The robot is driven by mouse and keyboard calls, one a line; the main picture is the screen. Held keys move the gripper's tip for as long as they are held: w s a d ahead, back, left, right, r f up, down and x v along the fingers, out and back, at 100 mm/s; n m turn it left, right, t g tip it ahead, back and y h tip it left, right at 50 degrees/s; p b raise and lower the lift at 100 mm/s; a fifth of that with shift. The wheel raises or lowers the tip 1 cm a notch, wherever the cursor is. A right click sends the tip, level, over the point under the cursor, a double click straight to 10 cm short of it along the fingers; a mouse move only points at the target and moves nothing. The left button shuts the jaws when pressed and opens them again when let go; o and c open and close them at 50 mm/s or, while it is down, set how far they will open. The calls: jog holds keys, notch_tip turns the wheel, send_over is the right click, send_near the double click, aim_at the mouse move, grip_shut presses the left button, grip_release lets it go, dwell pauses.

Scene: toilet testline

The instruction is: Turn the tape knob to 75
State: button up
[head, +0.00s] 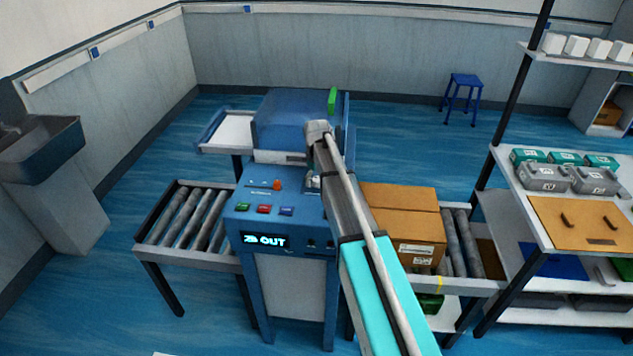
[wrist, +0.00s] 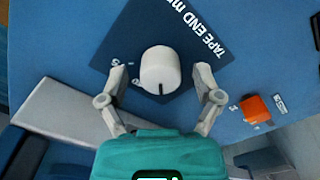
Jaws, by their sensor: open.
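The tape knob (wrist: 160,70) is a white round knob with a dark pointer line, on a dark blue plate (wrist: 190,30) lettered "TAPE END m...". In the wrist view the pointer is toward the bottom of the picture. My gripper (wrist: 160,75) is open, with one finger on each side of the knob; I cannot tell whether either finger touches it. In the head view my arm hides the knob. The blue machine panel (head: 240,212) shows a lit display (head: 265,241) that ends in "OUT".
An orange control (wrist: 256,109) sits right of my gripper. Green, red and blue buttons (head: 264,209) are on the panel. A cardboard box (head: 400,220) stands on the right rollers, close to my arm. The left rollers (head: 188,220) are empty. A shelf (head: 570,200) stands at the right.

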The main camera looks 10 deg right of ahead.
jog(key=c, duration=1.1)
jog(key=shift+c, duration=0.2)
